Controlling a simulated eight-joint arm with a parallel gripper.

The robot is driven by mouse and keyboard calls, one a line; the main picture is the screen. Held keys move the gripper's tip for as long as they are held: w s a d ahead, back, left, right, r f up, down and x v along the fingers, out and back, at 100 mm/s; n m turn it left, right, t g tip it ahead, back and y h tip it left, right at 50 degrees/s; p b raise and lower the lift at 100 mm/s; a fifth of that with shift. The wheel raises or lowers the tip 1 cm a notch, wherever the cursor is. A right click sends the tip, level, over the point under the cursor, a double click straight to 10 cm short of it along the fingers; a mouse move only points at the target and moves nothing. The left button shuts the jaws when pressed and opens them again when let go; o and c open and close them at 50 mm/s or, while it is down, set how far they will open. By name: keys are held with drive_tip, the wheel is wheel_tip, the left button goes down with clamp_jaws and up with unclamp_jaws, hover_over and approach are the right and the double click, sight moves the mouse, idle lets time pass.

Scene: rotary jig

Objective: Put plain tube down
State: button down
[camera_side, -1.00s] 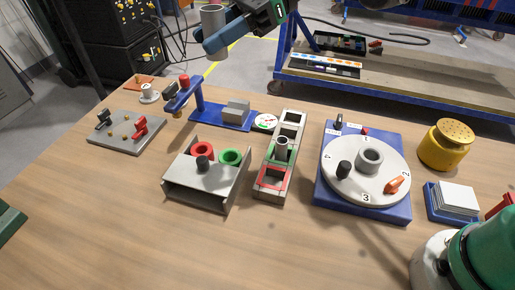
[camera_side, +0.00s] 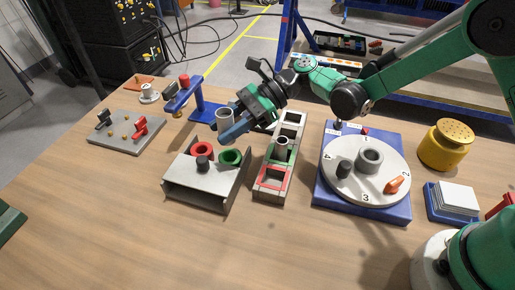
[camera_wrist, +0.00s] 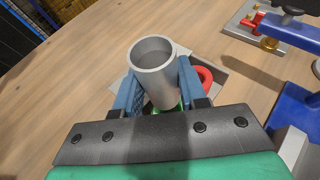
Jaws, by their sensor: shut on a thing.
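The plain tube (camera_side: 225,118) is a grey open-topped cylinder. My gripper (camera_side: 229,131) is shut on it and holds it in the air above the back of the grey box with coloured rings. The tube also shows in the wrist view (camera_wrist: 154,70), between the two blue fingers (camera_wrist: 155,88), slightly tilted. The grey box (camera_side: 203,184) has a red ring (camera_side: 202,149), a green ring (camera_side: 231,157) and a black knob (camera_side: 203,163) on top. In the wrist view the red ring (camera_wrist: 205,77) shows beside the tube, and the green ring is mostly hidden behind it.
A rotary jig (camera_side: 366,171) on a blue base is further right. A blue press stand (camera_side: 185,93) stands behind left. The front table is clear.

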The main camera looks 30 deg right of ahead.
sight(230, 144)
drive_tip(key=shift+f, duration=2)
drive_tip(key=shift+c, duration=2.4)
unclamp_jaws()
drive_tip(key=shift+f, duration=0.15)
